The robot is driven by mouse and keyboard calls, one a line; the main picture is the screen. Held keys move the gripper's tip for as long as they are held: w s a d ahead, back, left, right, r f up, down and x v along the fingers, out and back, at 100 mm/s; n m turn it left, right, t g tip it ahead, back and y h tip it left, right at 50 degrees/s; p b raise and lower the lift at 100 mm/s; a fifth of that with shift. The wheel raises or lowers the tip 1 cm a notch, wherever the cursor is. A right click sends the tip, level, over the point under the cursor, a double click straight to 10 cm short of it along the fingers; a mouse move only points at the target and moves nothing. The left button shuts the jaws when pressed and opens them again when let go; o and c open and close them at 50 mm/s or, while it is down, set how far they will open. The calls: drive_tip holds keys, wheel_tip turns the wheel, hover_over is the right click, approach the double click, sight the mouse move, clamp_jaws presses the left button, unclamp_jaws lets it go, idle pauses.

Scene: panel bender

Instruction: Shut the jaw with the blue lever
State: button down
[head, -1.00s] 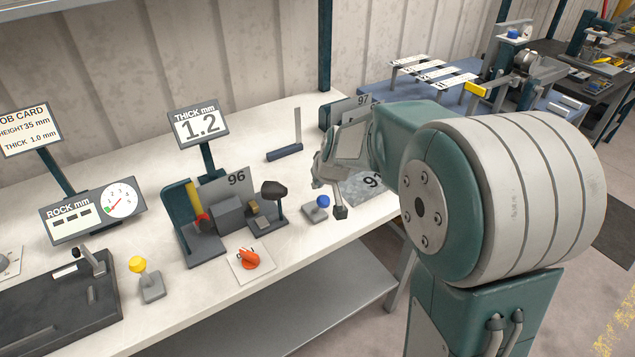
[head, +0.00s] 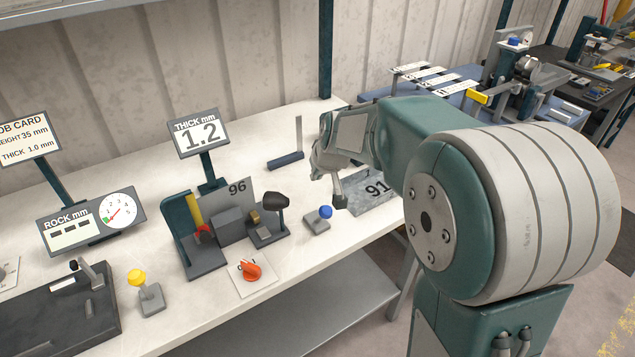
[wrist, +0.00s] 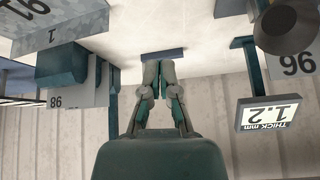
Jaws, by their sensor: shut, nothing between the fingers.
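The blue lever (head: 325,212) is a short lever with a round blue knob on a small grey base near the front edge of the bench. My gripper (head: 341,202) is just right of the blue knob in the head view; I cannot tell whether they touch. In the wrist view my gripper (wrist: 158,68) has its fingers together with nothing between them. The blue lever does not show in the wrist view. A dark bending fixture (head: 207,268) with a grey block and plate 96 (head: 238,187) stands left of the lever. I cannot tell which part is the jaw.
A yellow-knobbed lever (head: 137,278) and an orange knob (head: 250,270) sit along the bench front. A black-headed post (head: 276,201) stands beside the fixture. Grey tray 91 (head: 370,204) lies right of my gripper. The 1.2 display (head: 200,130) and a dark bar (head: 286,160) are behind.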

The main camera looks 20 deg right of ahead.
drive_tip(key=s+d+r, duration=0.1)
drive_tip(key=s+r, duration=0.4)
drive_tip(key=s, duration=0.3)
drive_tip(key=shift+d+r, duration=0.25)
drive_tip(key=shift+d, duration=0.1)
drive_tip(key=s+a+m+h, duration=0.1)
drive_tip(key=s+a, duration=0.1)
drive_tip(key=s, duration=1.9)
drive_tip(key=shift+a+r+g, duration=0.15)
drive_tip(key=shift+r+g, duration=0.1)
drive_tip(key=shift+g, duration=0.05)
